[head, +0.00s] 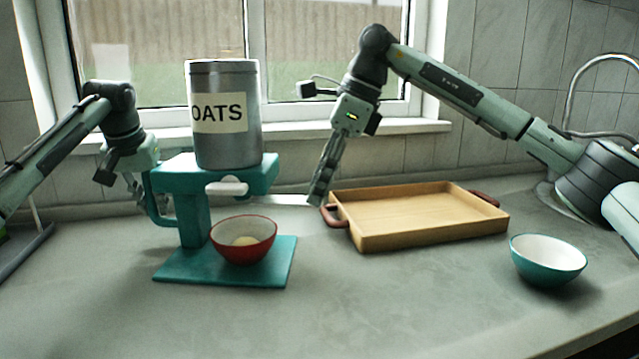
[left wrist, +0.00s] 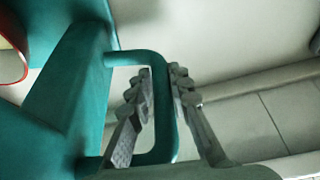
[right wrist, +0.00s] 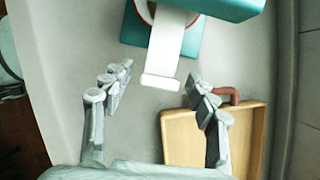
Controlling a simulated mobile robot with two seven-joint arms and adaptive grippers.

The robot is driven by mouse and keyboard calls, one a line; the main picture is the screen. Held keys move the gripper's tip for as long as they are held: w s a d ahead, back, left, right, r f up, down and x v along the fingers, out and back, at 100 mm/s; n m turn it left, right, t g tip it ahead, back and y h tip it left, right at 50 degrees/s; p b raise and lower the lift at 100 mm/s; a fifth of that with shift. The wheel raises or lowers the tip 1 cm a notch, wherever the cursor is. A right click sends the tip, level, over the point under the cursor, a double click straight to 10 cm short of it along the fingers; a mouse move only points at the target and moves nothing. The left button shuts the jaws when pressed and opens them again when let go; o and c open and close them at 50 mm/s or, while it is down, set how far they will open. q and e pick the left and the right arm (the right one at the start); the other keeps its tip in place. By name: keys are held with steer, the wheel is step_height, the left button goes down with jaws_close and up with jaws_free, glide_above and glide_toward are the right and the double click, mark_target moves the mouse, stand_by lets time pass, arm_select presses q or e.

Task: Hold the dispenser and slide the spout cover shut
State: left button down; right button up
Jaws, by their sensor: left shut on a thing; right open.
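The dispenser (head: 180,185) is a teal stand with a grey canister (head: 225,140) labelled OATS on top and a white spout (head: 227,187) at its front. Its white spout cover (head: 283,198) sticks out to the right; in the right wrist view the cover (right wrist: 169,50) ends in a wide tab. My left gripper (head: 146,200) is shut on the side handle (left wrist: 168,110) at the stand's left. My right gripper (head: 319,196) is open and empty by the cover's outer end. In the right wrist view the tab lies between its fingertips (right wrist: 158,75), apparently apart from both.
A red bowl (head: 232,250) with some pale contents stands on the teal base (head: 180,268). A wooden tray (head: 430,235) with dark red handles lies just right of my right gripper. A teal bowl (head: 548,270) is at the right. The front counter is clear.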

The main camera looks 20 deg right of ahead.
mark_target(287, 199)
steer(key=shift+f, duration=0.15)
steer(key=shift+c, duration=0.4)
jaws_close()
arm_select(q)
steer(key=shift+d, duration=0.1)
arm_select(e)
steer(key=shift+w+a, duration=0.25)
steer(key=shift+a, duration=0.45)
steer(key=shift+w+a, duration=0.25)
steer(key=shift+a, duration=0.5)
steer(key=shift+w+a, duration=0.25)
steer(key=shift+a, duration=0.45)
arm_select(q)
steer(key=shift+d, duration=0.1)
arm_select(e)
steer(key=shift+c, duration=2)
jaws_free()
steer(key=o, duration=0.5)
arm_select(q)
steer(key=shift+a, duration=0.25)
arm_select(e)
steer(key=v, duration=1.2)
steer(key=shift+s, duration=0.1)
